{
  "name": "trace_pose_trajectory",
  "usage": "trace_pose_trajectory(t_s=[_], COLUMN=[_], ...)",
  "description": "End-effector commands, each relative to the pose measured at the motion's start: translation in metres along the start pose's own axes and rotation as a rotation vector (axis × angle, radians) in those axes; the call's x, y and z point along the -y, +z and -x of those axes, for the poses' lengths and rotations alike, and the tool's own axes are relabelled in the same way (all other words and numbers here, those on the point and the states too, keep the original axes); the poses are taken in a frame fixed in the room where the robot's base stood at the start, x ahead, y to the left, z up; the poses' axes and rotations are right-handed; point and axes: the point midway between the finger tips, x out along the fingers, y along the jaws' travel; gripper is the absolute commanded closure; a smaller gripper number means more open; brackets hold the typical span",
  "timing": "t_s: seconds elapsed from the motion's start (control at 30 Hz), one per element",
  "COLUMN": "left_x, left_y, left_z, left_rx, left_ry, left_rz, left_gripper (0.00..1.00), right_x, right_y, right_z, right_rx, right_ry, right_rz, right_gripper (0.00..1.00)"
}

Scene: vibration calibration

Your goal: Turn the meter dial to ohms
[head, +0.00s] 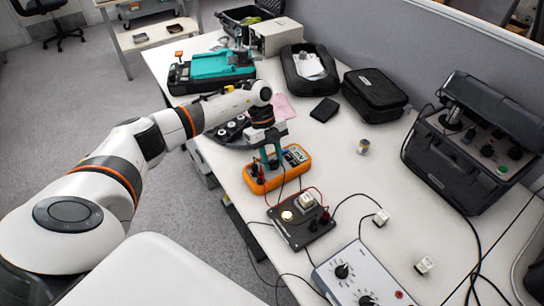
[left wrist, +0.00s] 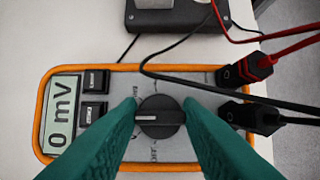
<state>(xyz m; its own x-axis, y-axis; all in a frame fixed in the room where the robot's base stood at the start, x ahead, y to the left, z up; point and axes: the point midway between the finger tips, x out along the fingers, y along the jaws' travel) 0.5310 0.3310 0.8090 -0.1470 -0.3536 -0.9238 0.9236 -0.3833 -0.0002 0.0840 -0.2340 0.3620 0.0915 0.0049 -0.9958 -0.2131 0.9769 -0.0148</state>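The orange-rimmed meter (head: 277,170) lies on the white bench and also shows in the left wrist view (left wrist: 98,68). Its display (left wrist: 62,112) reads "0 mV". The round black dial (left wrist: 160,117) has a bar lying level in the left wrist view, its white mark to the left. My left gripper (head: 270,150) points down over the meter. Its green fingers (left wrist: 160,110) stand one on each side of the dial, right at its edges. I cannot tell whether they press on it. The lower part of the meter face is hidden behind the fingers. My right gripper is not in view.
Red and black leads (left wrist: 255,67) plug into the meter's right end. A black board (head: 300,233) with a lit disc and a grey control box (head: 355,283) stand nearer. An open black case (head: 480,140) and a black pouch (head: 375,95) stand right and behind.

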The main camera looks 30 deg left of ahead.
Motion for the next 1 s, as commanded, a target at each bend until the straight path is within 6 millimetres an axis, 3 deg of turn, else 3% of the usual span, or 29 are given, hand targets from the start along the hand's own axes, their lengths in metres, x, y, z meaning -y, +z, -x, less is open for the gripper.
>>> trace_pose_trajectory(t_s=[0.03,0.13,0.47,0.63,1.0], left_x=[0.0,0.0,0.0,-0.001,-0.001], left_y=[0.0,0.0,0.0,-0.001,0.0], left_z=[0.0,0.0,0.004,0.027,0.102], left_rx=[0.001,0.0,0.0,-0.002,-0.001], left_ry=[0.001,0.001,0.001,0.004,0.005], left_rz=[-0.001,0.0,0.0,-0.001,0.0], left_gripper=[0.6,0.46,0.46,0.46,0.46], right_x=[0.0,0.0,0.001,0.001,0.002], right_y=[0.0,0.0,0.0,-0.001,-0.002], right_z=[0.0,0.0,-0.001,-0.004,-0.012], right_rx=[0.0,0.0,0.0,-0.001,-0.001], right_ry=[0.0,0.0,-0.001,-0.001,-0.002], right_rz=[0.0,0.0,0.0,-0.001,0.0], right_gripper=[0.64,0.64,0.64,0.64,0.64])
